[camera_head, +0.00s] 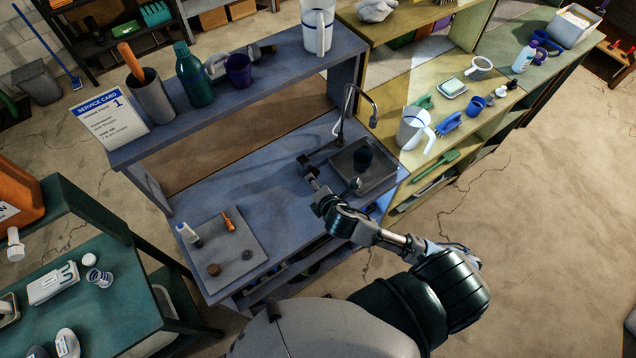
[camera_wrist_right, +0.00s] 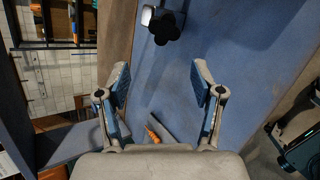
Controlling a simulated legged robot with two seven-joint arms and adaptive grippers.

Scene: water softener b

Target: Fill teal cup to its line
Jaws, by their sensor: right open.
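My left gripper is out of view.
A grey tray (camera_head: 210,268) with small parts lies at the bench's left end. The raised shelf holds a teal bottle (camera_head: 195,78), a purple cup (camera_head: 238,72) and a white pitcher (camera_head: 318,28). Another white pitcher (camera_head: 413,130) stands on the yellow bench. The bench middle is clear.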

